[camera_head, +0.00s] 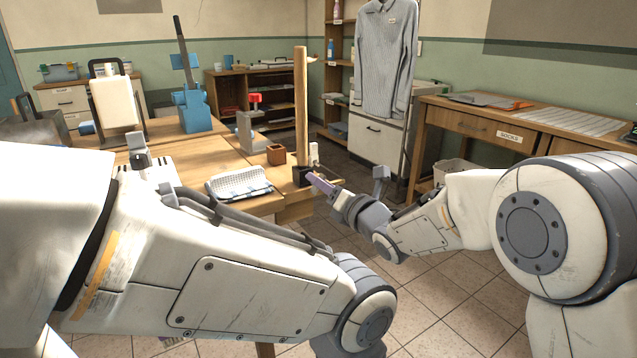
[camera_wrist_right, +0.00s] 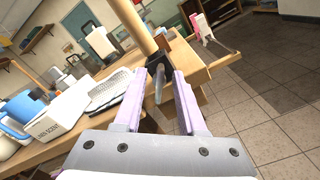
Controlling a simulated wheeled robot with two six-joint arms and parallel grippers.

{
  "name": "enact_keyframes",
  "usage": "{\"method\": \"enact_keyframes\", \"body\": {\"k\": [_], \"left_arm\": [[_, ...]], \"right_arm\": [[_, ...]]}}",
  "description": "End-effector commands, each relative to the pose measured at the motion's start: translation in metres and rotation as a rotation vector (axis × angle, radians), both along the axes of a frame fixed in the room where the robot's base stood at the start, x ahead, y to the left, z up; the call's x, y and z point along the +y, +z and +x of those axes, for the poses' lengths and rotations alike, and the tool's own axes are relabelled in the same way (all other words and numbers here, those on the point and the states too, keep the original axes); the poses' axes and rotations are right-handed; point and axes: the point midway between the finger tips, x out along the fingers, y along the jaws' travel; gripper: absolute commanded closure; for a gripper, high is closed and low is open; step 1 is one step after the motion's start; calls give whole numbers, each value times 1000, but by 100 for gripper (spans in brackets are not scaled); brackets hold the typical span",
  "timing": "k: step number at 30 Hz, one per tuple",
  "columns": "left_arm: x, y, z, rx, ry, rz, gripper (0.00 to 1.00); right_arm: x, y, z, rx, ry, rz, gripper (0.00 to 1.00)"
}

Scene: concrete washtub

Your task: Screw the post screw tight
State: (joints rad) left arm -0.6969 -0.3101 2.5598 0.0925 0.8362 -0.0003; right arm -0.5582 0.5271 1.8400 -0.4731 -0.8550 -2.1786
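The wooden post (camera_head: 301,105) stands upright at the near right corner of the wooden table, in a dark holder (camera_head: 301,174). In the right wrist view the post (camera_wrist_right: 134,26) leans across the top. A thin grey rod (camera_wrist_right: 159,84), which may be the post screw's handle, shows between my right fingertips there. My right gripper (camera_head: 320,184) reaches the holder from the right. Its purple fingers (camera_wrist_right: 166,76) are apart on either side of the rod, with a visible gap. The screw's thread is hidden. My left arm crosses the foreground; its gripper is out of frame.
A white tray (camera_head: 239,184) and a small brown box (camera_head: 276,155) are on the table left of the post. A grey stand with a red top (camera_head: 252,128) and a blue device (camera_head: 190,108) stand farther back. Tiled floor (camera_head: 440,280) is open at right.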

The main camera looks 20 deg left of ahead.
Motion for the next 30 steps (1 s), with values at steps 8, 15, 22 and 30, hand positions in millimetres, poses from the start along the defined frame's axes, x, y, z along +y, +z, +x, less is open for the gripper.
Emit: {"method": "enact_keyframes", "body": {"k": [8, 15, 22, 30], "left_arm": [[0, -1, 0, 0, 0, 0, 50], [0, -1, 0, 0, 0, 0, 50], [0, -1, 0, 0, 0, 0, 50], [0, -3, 0, 0, 0, 0, 50]], "right_arm": [[13, 0, 10, 2, 0, 1, 60], [13, 0, 10, 2, -1, 1, 72], [13, 0, 10, 2, -1, 1, 100], [12, -1, 10, 33, -2, 24, 100]]}}
